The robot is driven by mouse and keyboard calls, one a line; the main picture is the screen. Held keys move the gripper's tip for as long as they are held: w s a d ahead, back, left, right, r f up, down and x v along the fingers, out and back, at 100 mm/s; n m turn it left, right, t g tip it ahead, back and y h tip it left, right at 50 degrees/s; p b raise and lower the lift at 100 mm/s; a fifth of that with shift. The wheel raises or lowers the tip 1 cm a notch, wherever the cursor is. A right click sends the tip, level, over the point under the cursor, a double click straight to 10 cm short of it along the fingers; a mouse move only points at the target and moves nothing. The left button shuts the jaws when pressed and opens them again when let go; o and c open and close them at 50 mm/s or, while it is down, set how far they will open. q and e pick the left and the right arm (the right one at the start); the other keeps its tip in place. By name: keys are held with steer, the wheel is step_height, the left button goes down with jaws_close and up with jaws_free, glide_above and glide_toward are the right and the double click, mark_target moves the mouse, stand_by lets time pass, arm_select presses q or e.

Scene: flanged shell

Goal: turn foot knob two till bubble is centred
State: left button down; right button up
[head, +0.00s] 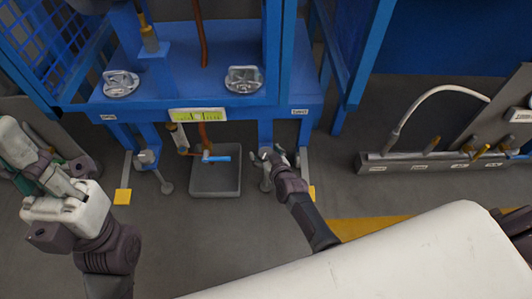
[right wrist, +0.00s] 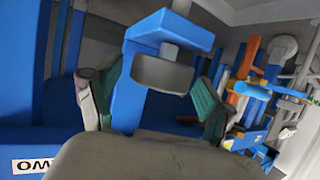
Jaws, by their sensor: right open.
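The blue machine frame (head: 185,98) has a yellow-green bubble level (head: 198,115) on its front edge; the bubble's position is too small to tell. A foot with a grey knob (head: 265,184) stands under its right leg, below a white label (head: 299,112). My right gripper (head: 267,156) is at this foot. In the right wrist view its green-padded fingers (right wrist: 158,100) are open, one on each side of a blue post and a grey block (right wrist: 162,73); contact is unclear. An upside-down label (right wrist: 36,164) there reads TWO. My left gripper (head: 35,165) is at the far left, its fingers unclear.
A grey bin (head: 215,181) stands between the feet, under a blue-handled valve (head: 215,159). Another foot (head: 147,160) stands at the left leg. A grey manifold with a white hose (head: 400,160) lies at the right.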

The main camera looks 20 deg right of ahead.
steer(key=v, duration=1.2)
stand_by(0.3)
